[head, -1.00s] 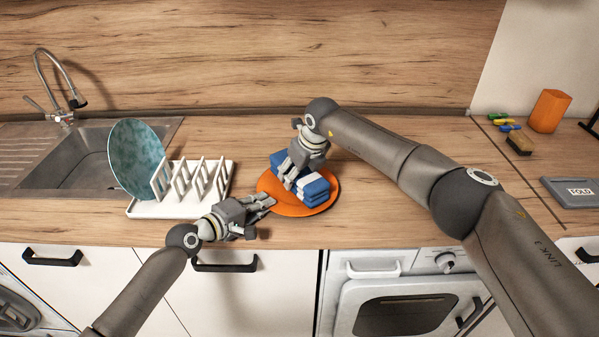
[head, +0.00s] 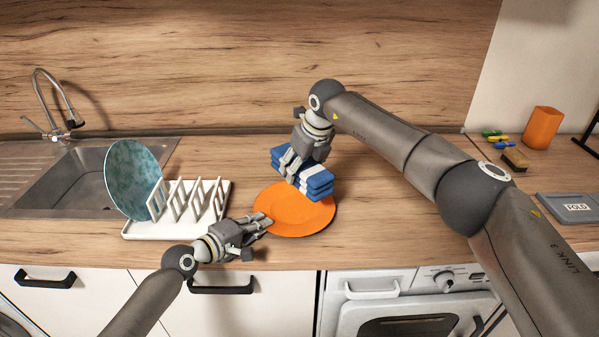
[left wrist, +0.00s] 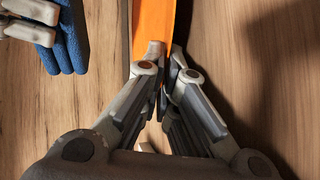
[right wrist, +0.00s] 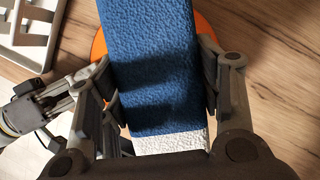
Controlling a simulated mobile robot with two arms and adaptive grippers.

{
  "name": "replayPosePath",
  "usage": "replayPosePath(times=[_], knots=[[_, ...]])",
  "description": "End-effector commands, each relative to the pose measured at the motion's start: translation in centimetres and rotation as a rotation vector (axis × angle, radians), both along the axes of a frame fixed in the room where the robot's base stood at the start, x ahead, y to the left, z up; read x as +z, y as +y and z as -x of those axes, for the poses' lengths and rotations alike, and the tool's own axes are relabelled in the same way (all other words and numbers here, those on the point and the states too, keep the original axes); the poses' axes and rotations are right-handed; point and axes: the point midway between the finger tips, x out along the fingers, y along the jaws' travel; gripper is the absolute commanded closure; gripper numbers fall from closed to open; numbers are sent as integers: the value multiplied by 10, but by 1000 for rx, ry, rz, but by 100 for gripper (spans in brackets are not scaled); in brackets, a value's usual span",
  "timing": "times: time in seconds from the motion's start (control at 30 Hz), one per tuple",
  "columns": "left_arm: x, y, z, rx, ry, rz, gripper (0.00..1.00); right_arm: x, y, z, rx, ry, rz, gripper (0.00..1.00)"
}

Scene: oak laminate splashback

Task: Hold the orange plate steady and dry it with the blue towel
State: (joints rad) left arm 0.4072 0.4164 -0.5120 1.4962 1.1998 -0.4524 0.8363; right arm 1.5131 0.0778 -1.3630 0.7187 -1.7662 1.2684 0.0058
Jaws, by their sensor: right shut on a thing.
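The orange plate (head: 290,215) is face up at the counter's front, right of the rack. My left gripper (head: 266,222) reaches its left rim. In the left wrist view its fingertips (left wrist: 162,62) close on the edge of the plate (left wrist: 153,20). The folded blue towel with white stripes (head: 305,176) is between the fingers of my right gripper (head: 290,172). It appears raised over the far side of the plate. In the right wrist view the towel (right wrist: 152,65) fills the jaws and hides most of the plate (right wrist: 98,46).
A white dish rack (head: 190,225) holds a teal plate (head: 133,180) left of my left gripper, before the sink (head: 75,180). An orange cup (head: 542,127), a brush (head: 515,160), colored clips (head: 495,137) and a grey "FOLD" tray (head: 570,208) are far right. The counter behind the rack is clear.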

Motion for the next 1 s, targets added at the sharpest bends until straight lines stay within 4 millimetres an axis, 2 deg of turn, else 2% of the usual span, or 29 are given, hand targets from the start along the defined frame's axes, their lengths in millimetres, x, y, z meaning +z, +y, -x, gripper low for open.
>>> replayPosePath(times=[0.37, 0.6, 1.0], knots=[[-1, 0, 0, 0, 1, -1, 100, 0, 0, 0, 1, -1, 0, 71], [-1, 0, 0, -1, 2, -1, 70, 0, 0, 0, 1, -1, 0, 71], [-5, 0, 2, -2, 9, -5, 70, 0, 0, 0, 0, -1, -1, 71]])
